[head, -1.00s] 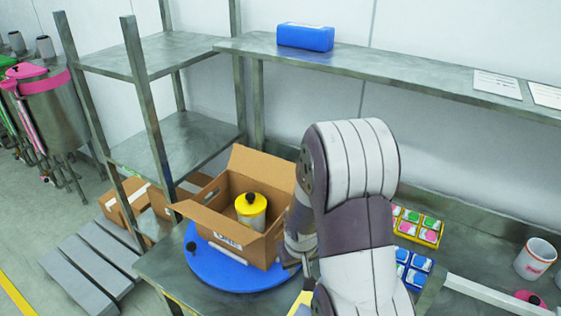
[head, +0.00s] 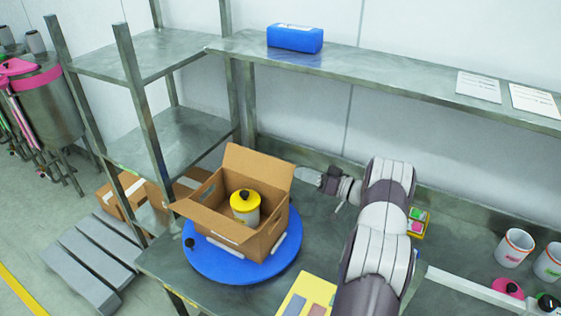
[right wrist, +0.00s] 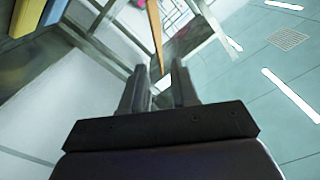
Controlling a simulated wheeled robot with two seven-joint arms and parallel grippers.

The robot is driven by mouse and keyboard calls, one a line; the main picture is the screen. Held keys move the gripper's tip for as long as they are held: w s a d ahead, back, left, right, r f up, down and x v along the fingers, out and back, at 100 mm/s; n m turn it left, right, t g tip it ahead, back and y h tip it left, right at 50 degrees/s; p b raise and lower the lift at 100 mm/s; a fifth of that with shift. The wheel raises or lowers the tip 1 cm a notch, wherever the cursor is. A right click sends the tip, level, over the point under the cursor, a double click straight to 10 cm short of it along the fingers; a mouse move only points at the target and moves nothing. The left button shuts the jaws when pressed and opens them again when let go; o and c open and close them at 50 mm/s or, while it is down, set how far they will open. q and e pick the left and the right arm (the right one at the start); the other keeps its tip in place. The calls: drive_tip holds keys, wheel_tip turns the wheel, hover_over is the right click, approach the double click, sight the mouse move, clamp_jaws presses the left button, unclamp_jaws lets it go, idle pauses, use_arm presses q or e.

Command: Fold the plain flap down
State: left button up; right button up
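An open brown cardboard box (head: 268,232) stands on a blue round turntable (head: 205,262). A canister with a yellow lid (head: 245,206) stands inside it. A plain brown flap (head: 258,168) stands up at the box's back; another flap (head: 205,219) slopes outward at the front left. My right gripper (head: 308,174) is beside the right end of the back flap, pointing left. In the right wrist view my right gripper (right wrist: 157,82) has its fingers apart, with a thin brown edge (right wrist: 155,35) beyond the gap. I cannot tell whether they touch. My left gripper is out of view.
A metal post and shelves (head: 165,140) stand left of the box. An upper shelf (head: 380,78) runs behind, holding a blue case (head: 295,38). A yellow board (head: 303,293) lies in front of my right arm. White cups (head: 514,248) stand at the right.

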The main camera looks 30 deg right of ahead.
sight(281, 164)
drive_tip(key=p+x, duration=0.2)
drive_tip(key=x, duration=0.5)
drive_tip(key=shift+w+a+r, duration=0.1)
drive_tip(key=shift+w+a, duration=0.05)
drive_tip(key=shift+w, duration=0.05)
drive_tip(key=shift+w+a, duration=0.15)
drive_tip(key=shift+w, duration=0.3)
clamp_jaws()
idle(0.6)
